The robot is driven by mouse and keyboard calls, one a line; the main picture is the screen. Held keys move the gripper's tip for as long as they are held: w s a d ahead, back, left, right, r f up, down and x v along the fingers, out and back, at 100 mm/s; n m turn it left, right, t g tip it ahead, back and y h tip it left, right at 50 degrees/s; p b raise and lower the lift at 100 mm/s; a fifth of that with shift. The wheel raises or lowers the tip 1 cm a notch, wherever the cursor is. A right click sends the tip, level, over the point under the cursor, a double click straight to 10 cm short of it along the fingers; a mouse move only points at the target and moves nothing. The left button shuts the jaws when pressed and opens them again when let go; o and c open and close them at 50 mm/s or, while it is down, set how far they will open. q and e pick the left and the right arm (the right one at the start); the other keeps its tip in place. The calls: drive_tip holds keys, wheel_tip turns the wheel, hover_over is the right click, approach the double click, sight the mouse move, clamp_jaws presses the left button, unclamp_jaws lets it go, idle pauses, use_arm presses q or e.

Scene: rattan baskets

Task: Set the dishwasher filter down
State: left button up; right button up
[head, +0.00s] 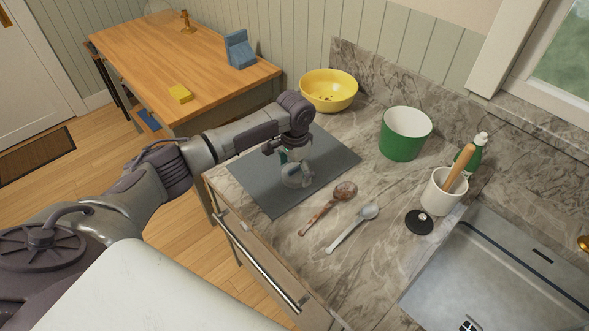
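A small translucent grey piece with teal parts, which looks like the dishwasher filter (297,177), is at the dark grey mat (262,190) on the marble counter. My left gripper (285,154) points down right above the filter, at its upper end. The fingertips are small and partly hidden by the wrist and the filter, so I cannot tell if they are closed on it. I also cannot tell if the filter's underside touches the mat. My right gripper is not in view.
A brown slotted spoon (330,205) and a grey spoon (352,228) lie right of the mat. A yellow bowl (329,92), green pot (404,140), white utensil holder (441,194), green bottle (468,157) and black disc (419,222) stand beyond. The sink (480,270) is at right. The mat's front is clear.

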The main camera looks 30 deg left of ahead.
sight(295, 168)
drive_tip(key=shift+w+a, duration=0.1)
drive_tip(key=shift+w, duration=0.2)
use_arm(q)
drive_tip(key=shift+r, duration=0.3)
wheel_tip(295, 168, up, 12)
drive_tip(key=b, duration=0.3)
drive_tip(key=shift+f, duration=0.15)
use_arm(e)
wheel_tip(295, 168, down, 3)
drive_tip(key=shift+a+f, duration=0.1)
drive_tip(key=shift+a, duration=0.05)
